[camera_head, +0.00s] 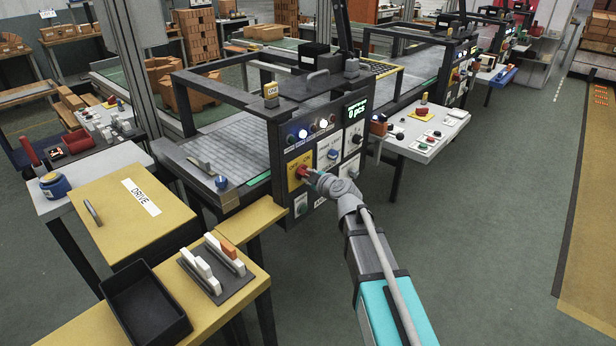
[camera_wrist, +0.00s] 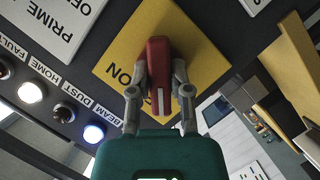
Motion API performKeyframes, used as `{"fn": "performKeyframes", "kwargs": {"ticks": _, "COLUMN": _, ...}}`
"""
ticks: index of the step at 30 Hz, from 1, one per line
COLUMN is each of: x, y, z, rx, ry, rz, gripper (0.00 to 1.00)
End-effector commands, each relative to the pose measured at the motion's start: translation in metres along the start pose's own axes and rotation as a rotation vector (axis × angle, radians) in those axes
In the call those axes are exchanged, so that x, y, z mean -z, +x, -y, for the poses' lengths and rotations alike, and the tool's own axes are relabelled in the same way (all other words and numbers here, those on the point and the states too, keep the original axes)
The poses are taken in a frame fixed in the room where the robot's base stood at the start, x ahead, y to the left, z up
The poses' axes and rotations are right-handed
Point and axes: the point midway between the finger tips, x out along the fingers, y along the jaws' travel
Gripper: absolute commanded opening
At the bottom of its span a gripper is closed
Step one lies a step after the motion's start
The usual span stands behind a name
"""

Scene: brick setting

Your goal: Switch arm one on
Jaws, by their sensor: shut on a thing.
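A red switch handle (camera_wrist: 158,62) with a white mark stands on a yellow plate (camera_wrist: 112,62) in the wrist view. The word ON shows on the plate beside the handle; the rest of the plate's lettering is hidden. My gripper (camera_wrist: 160,84) has one finger on each side of the handle and is shut on it. In the head view the yellow plate (camera_head: 292,180) sits on the dark front panel of a machine (camera_head: 324,204), with my gripper (camera_head: 308,174) at the red handle (camera_head: 301,170). I cannot tell from here which position the handle points to.
A lit BEAM lamp (camera_wrist: 93,133) and lamps marked DUST, HOME and FAULT line the panel. A green display (camera_head: 357,110) reads 0 pcs. A yellow DRIVE box (camera_head: 124,220), a black tray (camera_head: 148,300) and a white control table (camera_head: 420,140) stand nearby.

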Motion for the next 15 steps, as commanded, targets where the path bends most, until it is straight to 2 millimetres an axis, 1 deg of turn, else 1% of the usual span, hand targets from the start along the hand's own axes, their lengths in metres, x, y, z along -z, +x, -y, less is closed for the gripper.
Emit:
{"fn": "performKeyframes", "kwargs": {"ticks": 1, "x": 0.0025, "y": 0.0027, "z": 0.0006, "rx": -0.003, "ry": 0.002, "rz": 0.000, "gripper": 0.00}}
{"fn": "performKeyframes", "kwargs": {"ticks": 8, "x": 0.0004, "y": 0.0008, "z": -0.0009, "rx": 0.006, "ry": 0.018, "rz": 0.000, "gripper": 0.00}}
{"fn": "performKeyframes", "kwargs": {"ticks": 15, "x": -0.0002, "y": 0.0005, "z": -0.0019, "rx": 0.037, "ry": 0.095, "rz": 0.000, "gripper": 0.00}}
